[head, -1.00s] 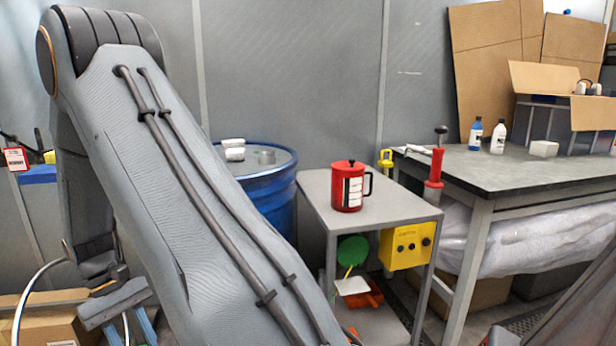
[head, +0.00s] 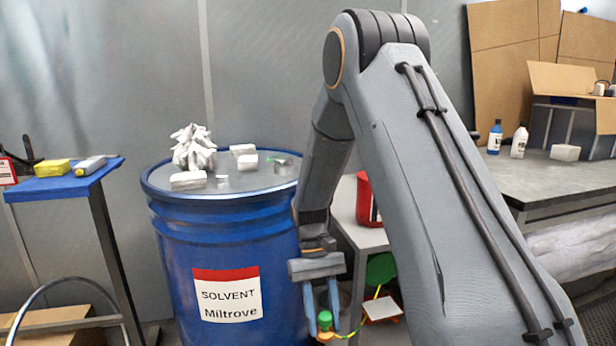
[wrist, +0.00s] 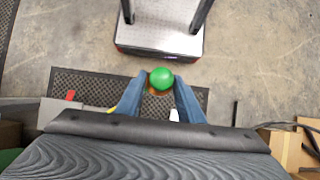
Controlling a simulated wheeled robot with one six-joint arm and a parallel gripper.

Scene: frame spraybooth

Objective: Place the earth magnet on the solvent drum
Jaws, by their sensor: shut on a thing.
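The solvent drum (head: 172,250) is a large blue drum, left of centre in the head view, with a red and white label reading SOLVENT Miltrove. My gripper (head: 322,335) is low, at the right side of the drum and well below its top. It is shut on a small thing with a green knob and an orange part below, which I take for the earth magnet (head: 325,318). In the wrist view the green knob (wrist: 161,78) sits between my blue fingertips (wrist: 160,88). A yellow-green cable seems to run right from it.
The drum top holds crumpled white rags (head: 194,148), several pale blocks (head: 188,180) and small clear items. A grey cart (head: 358,235) with a red canister (head: 364,200) stands close right of my gripper. A blue-topped stand (head: 60,187) is left.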

